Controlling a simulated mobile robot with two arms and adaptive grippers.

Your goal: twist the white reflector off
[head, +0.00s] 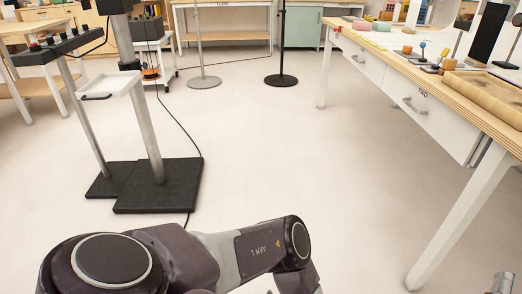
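I cannot make out a white reflector in the head view. Two upright poles stand on the floor at the back, one on a grey round base (204,82) and one on a black round base (281,80). Their tops are cut off by the upper edge, so what they carry is hidden. My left arm crosses the bottom of the view, but its gripper is out of frame. My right gripper is not in view either.
A long wooden-topped table (440,75) with drawers and small props runs along the right. A white tray stand (110,86) with a black floor base (160,190) stands at left. A black cable (182,128) lies beside it. The middle floor is clear.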

